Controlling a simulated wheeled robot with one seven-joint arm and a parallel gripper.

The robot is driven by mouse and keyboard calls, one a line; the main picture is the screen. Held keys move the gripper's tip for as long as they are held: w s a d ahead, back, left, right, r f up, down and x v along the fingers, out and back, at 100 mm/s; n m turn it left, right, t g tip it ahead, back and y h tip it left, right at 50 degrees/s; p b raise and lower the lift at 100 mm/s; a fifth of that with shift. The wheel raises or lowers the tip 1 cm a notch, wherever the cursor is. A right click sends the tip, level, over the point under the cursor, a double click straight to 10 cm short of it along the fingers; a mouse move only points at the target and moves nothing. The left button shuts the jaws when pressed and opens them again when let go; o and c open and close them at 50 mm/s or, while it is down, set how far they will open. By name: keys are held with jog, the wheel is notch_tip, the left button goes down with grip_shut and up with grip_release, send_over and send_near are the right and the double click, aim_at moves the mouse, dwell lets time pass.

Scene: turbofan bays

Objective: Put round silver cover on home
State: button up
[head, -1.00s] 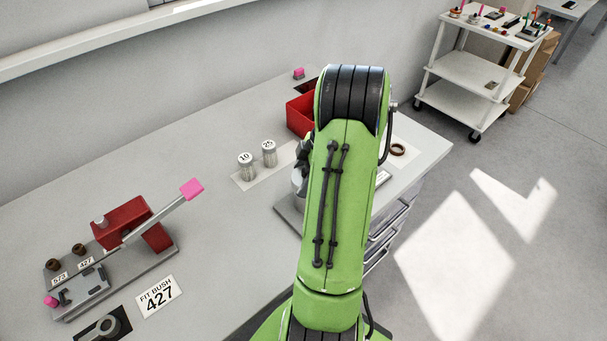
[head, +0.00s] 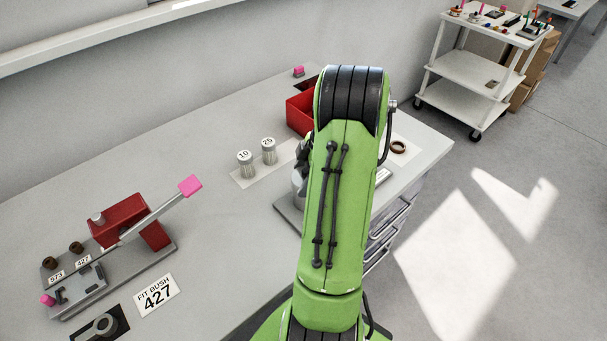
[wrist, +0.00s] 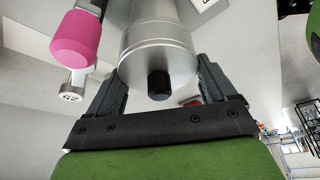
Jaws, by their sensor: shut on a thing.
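The round silver cover (wrist: 155,45) is a smooth metal cylinder with a black knob (wrist: 160,85) on its end, seen in the wrist view. My gripper (wrist: 160,76) has a finger on each side of it and is shut on it. In the head view, my green arm hides the gripper and most of what is around it. A silver round part (head: 298,178) shows at the arm's left edge, above a grey base plate (head: 287,213). I cannot tell which spot is home, or whether the cover rests on anything.
In the wrist view a pink-ended handle (wrist: 75,38) stands close left of the cover. On the bench are two silver weights marked 10 (head: 245,165) and 25 (head: 268,152), a red bin (head: 300,113) and a red lever press (head: 118,220).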

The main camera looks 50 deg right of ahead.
jog(key=shift+f+b, duration=0.75)
jog(key=shift+f, duration=0.1)
jog(key=o, duration=1)
jog(key=shift+r, duration=0.15)
jog(key=shift+r+p, duration=2.65)
jog(key=shift+r, duration=0.85)
jog(key=shift+f, duration=0.1)
